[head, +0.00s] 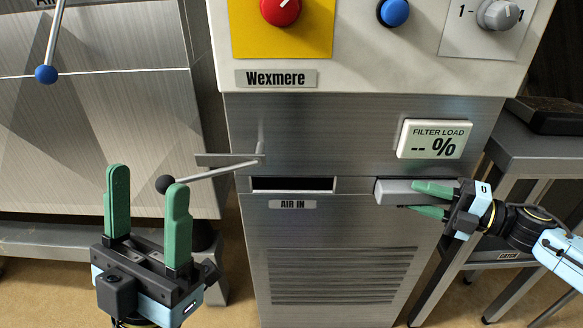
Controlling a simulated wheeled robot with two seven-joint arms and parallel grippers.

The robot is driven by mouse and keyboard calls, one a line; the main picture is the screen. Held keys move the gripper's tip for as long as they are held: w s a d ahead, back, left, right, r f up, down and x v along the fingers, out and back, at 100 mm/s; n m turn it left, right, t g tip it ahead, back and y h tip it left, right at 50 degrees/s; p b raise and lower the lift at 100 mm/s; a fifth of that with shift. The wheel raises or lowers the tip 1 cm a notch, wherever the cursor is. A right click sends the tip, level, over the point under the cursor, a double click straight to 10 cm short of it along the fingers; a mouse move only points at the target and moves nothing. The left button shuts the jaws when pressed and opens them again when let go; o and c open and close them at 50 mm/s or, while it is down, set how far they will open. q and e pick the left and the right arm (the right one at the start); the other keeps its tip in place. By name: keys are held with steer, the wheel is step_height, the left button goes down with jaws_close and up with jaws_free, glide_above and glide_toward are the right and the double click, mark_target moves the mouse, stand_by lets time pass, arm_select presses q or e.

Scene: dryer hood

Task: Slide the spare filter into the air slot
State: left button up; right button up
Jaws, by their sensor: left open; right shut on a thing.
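The air slot (292,184) is a dark, narrow horizontal opening in the steel cabinet front, above the "AIR IN" label (293,204). A flat grey block, which looks like the spare filter (398,190), is to the right of the slot, close in front of the cabinet. My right gripper (432,199) is shut on its right end. I cannot tell whether the block touches the cabinet. My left gripper (147,177) is open, its fingers pointing up. A lever's black knob (164,184) appears by its right finger; contact is unclear.
The lever's metal rod (215,171) runs from the cabinet to the knob, left of the slot. A "FILTER LOAD" display (435,139) reads "-- %". Controls line the top panel. A metal side table (535,150) stands at right; a vent grille (345,275) is below.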

steer(key=shift+w+r, duration=0.3)
steer(key=shift+r, duration=0.05)
jaws_close()
steer(key=shift+o, duration=1.8)
jaws_free()
jaws_close()
steer(key=shift+s, duration=0.1)
steer(key=o, duration=0.8)
jaws_free()
steer(key=shift+c, duration=0.2)
steer(key=shift+d+f, duration=0.1)
steer(key=shift+s, duration=0.1)
